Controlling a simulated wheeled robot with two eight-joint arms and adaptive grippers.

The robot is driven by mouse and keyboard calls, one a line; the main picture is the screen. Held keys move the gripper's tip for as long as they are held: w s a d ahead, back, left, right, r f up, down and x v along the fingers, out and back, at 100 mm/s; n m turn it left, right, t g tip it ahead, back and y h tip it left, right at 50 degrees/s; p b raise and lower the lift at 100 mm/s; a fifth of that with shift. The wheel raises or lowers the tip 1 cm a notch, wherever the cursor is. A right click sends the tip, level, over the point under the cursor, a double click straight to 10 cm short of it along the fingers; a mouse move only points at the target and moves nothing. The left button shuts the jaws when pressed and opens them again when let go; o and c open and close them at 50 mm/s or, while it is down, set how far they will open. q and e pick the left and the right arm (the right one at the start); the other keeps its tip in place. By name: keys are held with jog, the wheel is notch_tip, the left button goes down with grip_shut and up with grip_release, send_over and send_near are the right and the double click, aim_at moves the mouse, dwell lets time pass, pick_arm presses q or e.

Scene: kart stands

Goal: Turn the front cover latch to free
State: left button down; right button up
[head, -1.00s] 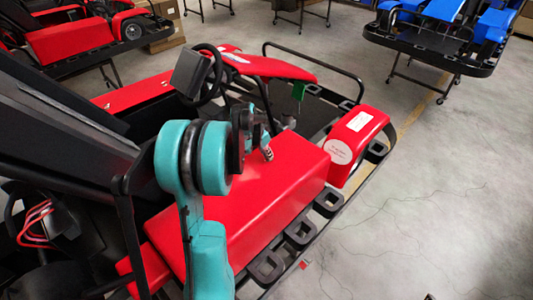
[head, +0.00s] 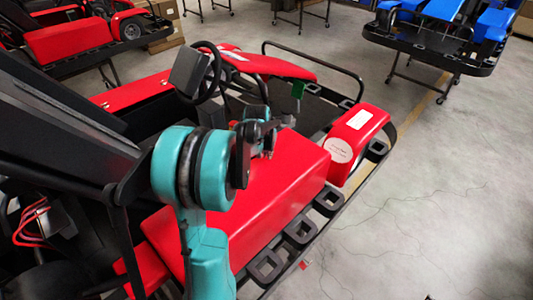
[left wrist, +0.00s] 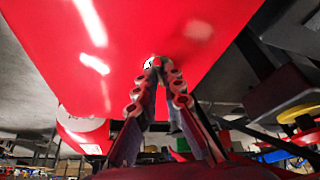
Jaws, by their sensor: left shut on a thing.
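The red cover (head: 275,190) is a long glossy panel on the near side of the red kart. My left gripper (head: 280,140) is at the cover's far edge in the head view, with its fingertips hidden there. In the left wrist view, the red cover (left wrist: 150,25) fills the top. The fingers of my left gripper (left wrist: 160,64) come together at a small black-and-white piece, apparently the latch (left wrist: 149,63), at the cover's edge. The fingertips hide most of it, so its angle cannot be told. My right gripper is not in view.
A black steering wheel (head: 207,72) and a dark box beside it stand left of the gripper. A red pod (head: 357,140) with white labels is to the right. A black slotted rail (head: 300,232) runs along the near side. The floor at right is clear.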

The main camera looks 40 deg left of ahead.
pick_arm(q)
jog(key=n, duration=0.2)
jog(key=n+y+b, duration=0.1)
jog(key=n, duration=0.1)
jog(key=n+g+y, duration=0.1)
jog(key=n, duration=0.1)
jog(key=shift+w+d, duration=0.25)
jog(key=n+g, duration=0.1)
jog(key=n, duration=0.2)
jog(key=n+g+y+b, duration=0.1)
jog(key=n, duration=0.2)
jog(key=shift+w+n+g, duration=0.2)
jog(key=shift+n+g, duration=0.1)
jog(key=c, duration=1.6)
grip_release()
jog(key=shift+d, duration=0.1)
jog(key=shift+c, duration=0.2)
jog(key=v, duration=1.2)
